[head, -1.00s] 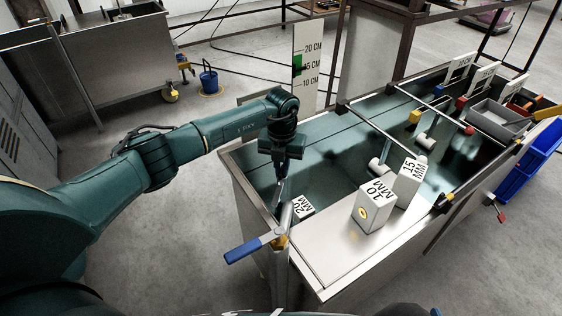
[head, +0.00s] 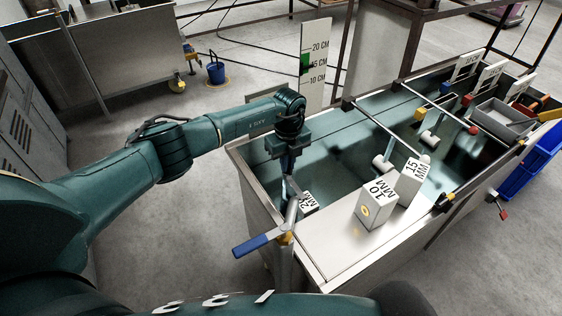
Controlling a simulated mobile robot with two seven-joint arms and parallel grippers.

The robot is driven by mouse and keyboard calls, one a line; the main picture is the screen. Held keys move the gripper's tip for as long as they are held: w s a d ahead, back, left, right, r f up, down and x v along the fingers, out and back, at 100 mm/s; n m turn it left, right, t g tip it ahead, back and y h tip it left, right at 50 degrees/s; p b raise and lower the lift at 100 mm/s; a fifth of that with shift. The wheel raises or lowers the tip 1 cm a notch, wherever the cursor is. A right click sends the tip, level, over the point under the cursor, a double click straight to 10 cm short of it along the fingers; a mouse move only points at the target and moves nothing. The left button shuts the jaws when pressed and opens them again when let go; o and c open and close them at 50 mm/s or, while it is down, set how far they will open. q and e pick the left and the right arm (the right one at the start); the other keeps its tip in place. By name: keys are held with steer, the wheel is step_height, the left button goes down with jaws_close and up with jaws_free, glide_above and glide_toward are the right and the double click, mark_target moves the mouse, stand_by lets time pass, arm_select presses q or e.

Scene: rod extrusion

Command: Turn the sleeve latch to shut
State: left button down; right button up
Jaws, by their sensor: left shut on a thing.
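The blue-handled lever (head: 256,244) sticks out left from a post at the tank's near left corner, with a yellow piece at its pivot. A grey metal bar, which I take for the sleeve latch (head: 291,213), stands up from that pivot and leans slightly right. My left gripper (head: 295,192) reaches down from above and is shut at the top of this bar. The fingertips are small and the exact contact is hard to see. My right gripper is not in view.
A water tank (head: 237,160) spans the middle. On its near ledge (head: 335,250) stand blocks marked 10 MM (head: 375,205) and 15 MM (head: 411,180); a 20 MM block (head: 309,203) sits just right of my gripper. A scale board (head: 314,65) stands behind.

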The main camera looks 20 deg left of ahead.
arm_select(q)
steer(key=shift+a+n, duration=0.1)
steer(key=shift+n, duration=0.2)
steer(key=c, duration=1.5)
jaws_free()
steer(key=shift+r, duration=0.1)
step_height(320, 180, up, 13)
steer(key=shift+r+p, duration=0.1)
steer(key=shift+p, duration=0.45)
